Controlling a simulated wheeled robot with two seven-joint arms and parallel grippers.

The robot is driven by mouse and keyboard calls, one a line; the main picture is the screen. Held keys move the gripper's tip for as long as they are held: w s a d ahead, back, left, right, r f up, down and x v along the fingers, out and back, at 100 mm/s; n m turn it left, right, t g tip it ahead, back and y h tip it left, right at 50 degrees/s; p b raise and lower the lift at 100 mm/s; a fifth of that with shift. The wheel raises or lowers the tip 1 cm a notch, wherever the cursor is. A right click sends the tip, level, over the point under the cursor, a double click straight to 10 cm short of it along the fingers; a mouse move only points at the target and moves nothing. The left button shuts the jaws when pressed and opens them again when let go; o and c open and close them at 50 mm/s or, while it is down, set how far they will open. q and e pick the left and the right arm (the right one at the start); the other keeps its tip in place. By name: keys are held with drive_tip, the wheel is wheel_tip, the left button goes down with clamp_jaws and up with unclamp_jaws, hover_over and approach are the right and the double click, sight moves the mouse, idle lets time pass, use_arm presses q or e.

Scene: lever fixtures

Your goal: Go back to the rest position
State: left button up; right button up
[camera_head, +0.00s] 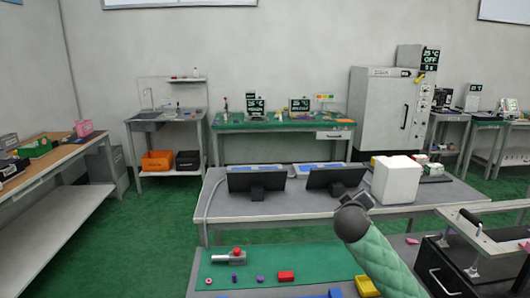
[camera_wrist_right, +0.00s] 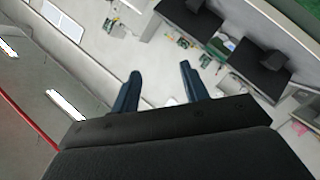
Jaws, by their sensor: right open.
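My right arm comes up from the lower right in the head view, with its green sleeve in front of the table. My right gripper (camera_head: 354,200) is partly hidden behind its own wrist there. In the right wrist view its two dark fingers (camera_wrist_right: 158,88) stand apart with nothing between them. It is raised clear of the tables. My left gripper shows in neither view. A lever fixture (camera_head: 483,227) with a black handle stands at the right edge of the head view.
A near table (camera_head: 205,258) with a green mat carries a grey fixture (camera_head: 228,257), a red block (camera_head: 286,276) and small coloured parts. Behind it a grey table holds two dark monitors (camera_head: 257,180) and a white box (camera_head: 396,180). Green floor lies open at left.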

drive_tip(key=s+a+f+g+y, duration=0.3)
drive_tip(key=s+a+f, duration=0.2)
drive_tip(key=s+f, duration=0.55)
drive_tip(key=s+a+f+g+y, duration=0.3)
drive_tip(key=s+a+f+g, duration=0.15)
drive_tip(key=s+f, duration=0.6)
drive_tip(key=s+a+f+m+g, duration=0.1)
drive_tip(key=s+f, duration=0.4)
drive_tip(key=s, duration=0.5)
drive_tip(key=s+a+f+m+g+y+p, duration=0.1)
drive_tip(key=s+f+g, duration=0.1)
drive_tip(key=s+f, duration=0.4)
drive_tip(key=s+a+f+m+g, duration=0.1)
drive_tip(key=s+f, duration=0.5)
drive_tip(key=s, duration=0.9)
drive_tip(key=shift+a+f+g+y, duration=0.15)
drive_tip(key=shift+a+g+y, duration=0.15)
drive_tip(key=shift+a+g, duration=0.3)
